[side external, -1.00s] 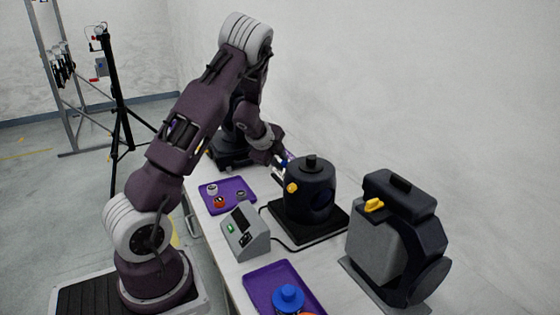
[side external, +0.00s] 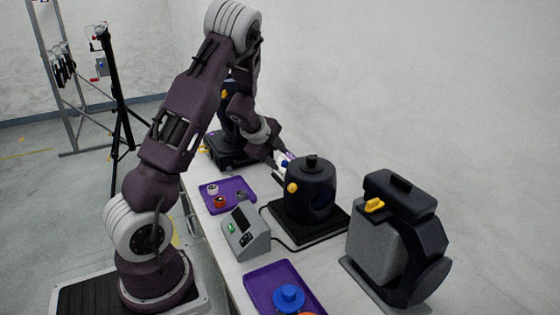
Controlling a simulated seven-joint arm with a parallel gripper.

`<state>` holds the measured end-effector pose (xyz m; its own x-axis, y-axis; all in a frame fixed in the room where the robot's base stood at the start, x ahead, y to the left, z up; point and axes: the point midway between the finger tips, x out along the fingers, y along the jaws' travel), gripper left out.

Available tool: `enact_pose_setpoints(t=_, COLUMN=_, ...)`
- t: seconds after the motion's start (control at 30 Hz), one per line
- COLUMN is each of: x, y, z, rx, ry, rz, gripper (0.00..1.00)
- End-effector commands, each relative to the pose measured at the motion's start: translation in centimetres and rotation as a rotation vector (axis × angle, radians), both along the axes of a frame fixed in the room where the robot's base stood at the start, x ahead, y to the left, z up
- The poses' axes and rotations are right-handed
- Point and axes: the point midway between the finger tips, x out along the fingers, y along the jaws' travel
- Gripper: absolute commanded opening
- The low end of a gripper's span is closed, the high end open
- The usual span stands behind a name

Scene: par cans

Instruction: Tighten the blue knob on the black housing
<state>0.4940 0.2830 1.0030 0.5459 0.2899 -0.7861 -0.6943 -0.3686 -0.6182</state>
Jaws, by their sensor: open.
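The black housing (side external: 313,196) is a rounded cylinder with a dark cap on top, standing upright on a dark base. A small blue knob (side external: 285,163) shows at its upper left side, partly hidden by my fingers. A yellow knob (side external: 292,188) sits lower on the same housing, facing the camera. My gripper (side external: 281,161) is open, with its fingers close to the blue knob. At this size I cannot tell whether they touch it or straddle it.
A grey box (side external: 245,233) with a green button stands in front of the housing. A purple tray (side external: 238,186) holds small caps; another purple tray (side external: 262,283) holds a blue item (side external: 289,297). A larger black-and-grey unit (side external: 390,245) stands at right.

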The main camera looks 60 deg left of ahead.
Motion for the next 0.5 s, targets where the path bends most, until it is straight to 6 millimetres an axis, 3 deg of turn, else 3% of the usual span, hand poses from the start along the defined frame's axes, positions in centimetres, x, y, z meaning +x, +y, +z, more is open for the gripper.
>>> enact_pose_setpoints(t=0.2, x=-1.9, y=-1.1, z=2.8, rx=0.001, ry=-0.002, rz=-0.001, gripper=0.43)
enact_pose_setpoints(t=0.5, x=-2.2, y=-1.2, z=3.1, rx=0.0, ry=0.001, rz=0.001, gripper=0.43)
